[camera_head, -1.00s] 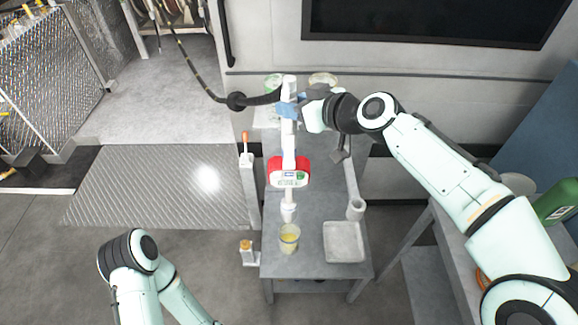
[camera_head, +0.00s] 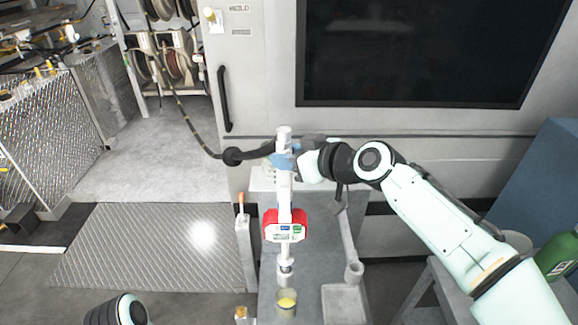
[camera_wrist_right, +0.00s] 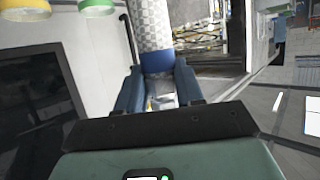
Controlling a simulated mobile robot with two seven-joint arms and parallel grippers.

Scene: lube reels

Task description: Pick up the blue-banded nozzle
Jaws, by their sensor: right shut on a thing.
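The blue-banded nozzle (camera_head: 285,195) is a long white upright tube with a red metered body (camera_head: 285,228) and a narrow tip pointing down. My right gripper (camera_head: 284,160) is shut around its upper part, from the right. In the right wrist view my blue fingers (camera_wrist_right: 160,88) close on the nozzle at its blue band (camera_wrist_right: 157,62), below a pale patterned cylinder. The nozzle tip is just above a clear cup of yellow liquid (camera_head: 286,303) in the head view; I cannot tell whether they touch. My left gripper is out of view.
The grey cart (camera_head: 320,255) holds the cup, a tray (camera_head: 345,303) and a post (camera_head: 354,268). A green bottle (camera_head: 560,257) stands at right. Open floor lies left.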

